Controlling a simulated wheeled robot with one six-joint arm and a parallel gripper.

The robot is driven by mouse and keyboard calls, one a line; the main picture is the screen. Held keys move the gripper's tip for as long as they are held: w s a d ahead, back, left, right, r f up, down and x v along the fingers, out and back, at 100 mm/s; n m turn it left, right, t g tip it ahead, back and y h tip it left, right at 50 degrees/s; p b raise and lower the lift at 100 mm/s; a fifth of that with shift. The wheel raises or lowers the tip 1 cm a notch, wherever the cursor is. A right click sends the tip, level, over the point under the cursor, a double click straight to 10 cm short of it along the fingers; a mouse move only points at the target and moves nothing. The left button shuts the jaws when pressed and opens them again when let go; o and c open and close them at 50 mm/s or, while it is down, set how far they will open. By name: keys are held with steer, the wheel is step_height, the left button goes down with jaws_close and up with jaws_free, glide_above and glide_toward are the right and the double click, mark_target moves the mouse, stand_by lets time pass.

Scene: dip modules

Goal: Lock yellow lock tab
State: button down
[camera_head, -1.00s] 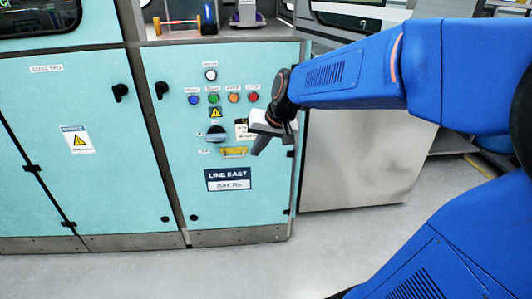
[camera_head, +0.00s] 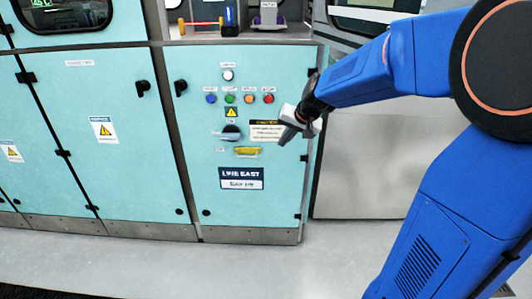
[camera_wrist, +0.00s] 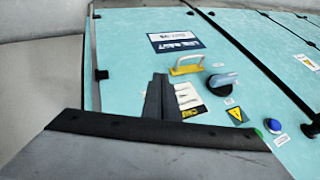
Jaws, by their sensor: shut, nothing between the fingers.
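The yellow lock tab (camera_head: 246,150) is on the teal cabinet door, above the "LINE EAST" label and just below a rotary switch (camera_head: 231,132). My gripper (camera_head: 287,137) is to the right of the tab in the head view, in front of the door's right part. It is shut and empty. In the wrist view my gripper's dark fingers (camera_wrist: 158,97) are together and apart from the tab.
Indicator buttons, among them a red one (camera_head: 268,99), sit above the switch. A warning text label (camera_head: 266,130) is beside my gripper. A label plate (camera_head: 241,178) is below the tab. A steel cabinet (camera_head: 350,175) stands at right. The floor in front is clear.

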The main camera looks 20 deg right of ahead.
steer(key=shift+w+a+f, duration=0.9)
steer(key=shift+w+f, duration=0.3)
steer(key=shift+f, duration=0.3)
steer(key=shift+w+a+f, duration=0.95)
steer(key=shift+w+f, duration=0.25)
steer(key=shift+f, duration=0.3)
steer(key=shift+w+a+f, duration=0.9)
steer(key=shift+w+f, duration=0.3)
steer(key=shift+f, duration=0.3)
